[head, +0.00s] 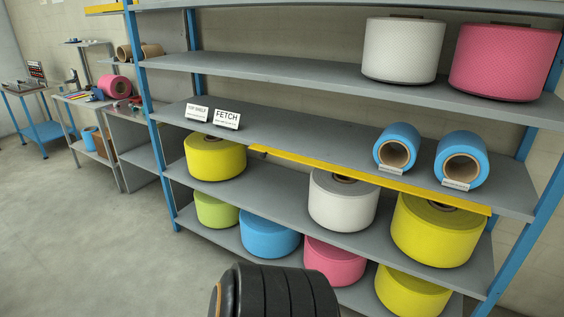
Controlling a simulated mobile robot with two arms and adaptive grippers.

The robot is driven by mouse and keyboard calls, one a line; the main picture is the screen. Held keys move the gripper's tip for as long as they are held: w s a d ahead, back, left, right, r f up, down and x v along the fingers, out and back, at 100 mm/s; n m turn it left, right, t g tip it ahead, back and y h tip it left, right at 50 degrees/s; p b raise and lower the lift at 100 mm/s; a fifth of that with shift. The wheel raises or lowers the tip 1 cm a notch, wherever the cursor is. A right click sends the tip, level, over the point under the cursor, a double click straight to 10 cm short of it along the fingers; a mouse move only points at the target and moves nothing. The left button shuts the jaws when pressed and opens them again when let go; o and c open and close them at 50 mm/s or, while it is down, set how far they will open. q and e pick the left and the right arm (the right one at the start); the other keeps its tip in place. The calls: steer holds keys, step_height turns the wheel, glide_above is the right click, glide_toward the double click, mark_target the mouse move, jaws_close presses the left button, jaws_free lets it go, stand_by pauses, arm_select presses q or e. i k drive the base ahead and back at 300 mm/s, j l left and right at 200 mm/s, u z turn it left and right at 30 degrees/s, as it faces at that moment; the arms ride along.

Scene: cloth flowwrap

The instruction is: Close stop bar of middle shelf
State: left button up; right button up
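The middle shelf (300,136) is a grey board in a blue-posted rack. A yellow stop bar (370,178) runs along the right part of its front edge, with a small dark piece at its left end. The left part of that edge shows no bar. Two blue rolls, a left one (396,148) and a right one (462,160), lie on the shelf behind the bar, each with a small label in front. A FETCH sign (227,119) and another small sign (197,112) stand at the shelf's left. Neither gripper is in view.
White (402,50) and pink (505,62) rolls stand on the shelf above. Large yellow (216,157), white (343,200) and other rolls fill the shelves below. Another yellow bar (107,9) sticks out left at the top. Workbenches stand far left. The floor (90,240) is clear.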

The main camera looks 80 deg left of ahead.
mark_target(461, 203)
steer(key=u, duration=2.2)
